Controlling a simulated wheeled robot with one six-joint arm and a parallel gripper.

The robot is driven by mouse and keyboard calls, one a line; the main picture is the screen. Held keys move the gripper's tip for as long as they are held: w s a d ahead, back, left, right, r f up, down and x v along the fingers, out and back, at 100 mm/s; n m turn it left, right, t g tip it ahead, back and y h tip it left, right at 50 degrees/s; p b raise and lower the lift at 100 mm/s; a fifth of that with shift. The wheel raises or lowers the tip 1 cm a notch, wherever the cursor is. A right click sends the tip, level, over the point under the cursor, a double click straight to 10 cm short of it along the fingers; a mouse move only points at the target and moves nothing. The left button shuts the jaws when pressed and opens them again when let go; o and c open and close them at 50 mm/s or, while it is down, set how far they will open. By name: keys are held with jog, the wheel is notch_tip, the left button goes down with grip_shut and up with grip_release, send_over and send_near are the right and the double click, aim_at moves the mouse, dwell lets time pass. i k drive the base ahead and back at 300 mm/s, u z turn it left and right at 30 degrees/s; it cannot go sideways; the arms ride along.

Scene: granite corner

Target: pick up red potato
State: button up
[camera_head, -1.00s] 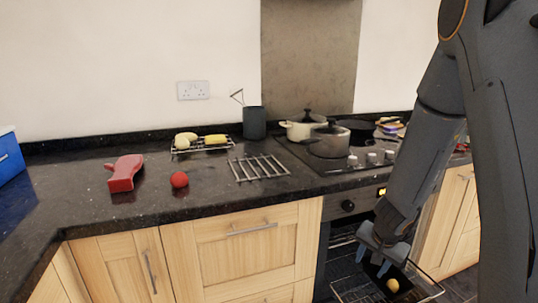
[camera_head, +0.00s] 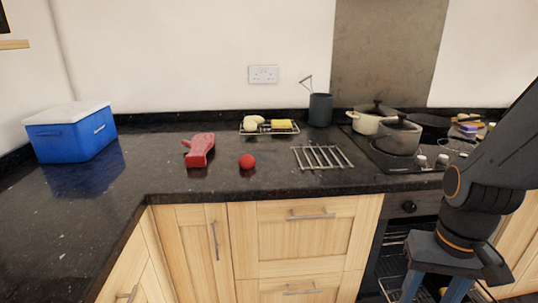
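The red potato (camera_head: 247,162) is a small, round, bright red thing lying on the dark granite counter, near its front edge. A red oven glove-like object (camera_head: 200,151) lies just left of it, apart from it. My gripper (camera_head: 434,292) is at the lower right, in front of the oven and well away from the potato. Its two blue-grey fingers are spread apart, with their tips at or beyond the bottom edge of the picture. I see nothing held between them.
A wire rack (camera_head: 322,158) lies right of the potato. Behind stands a rack with pale and yellow food (camera_head: 283,125) and a dark canister (camera_head: 320,109). Pots (camera_head: 398,137) stand on the hob at right. A blue cool box (camera_head: 70,132) is at left. The counter around the potato is clear.

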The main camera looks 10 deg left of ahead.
aim_at(247, 161)
jog(key=u, duration=2.75)
jog(key=k, duration=0.7)
jog(key=z, duration=1)
jog(key=i, duration=1)
jog(key=u, duration=0.05)
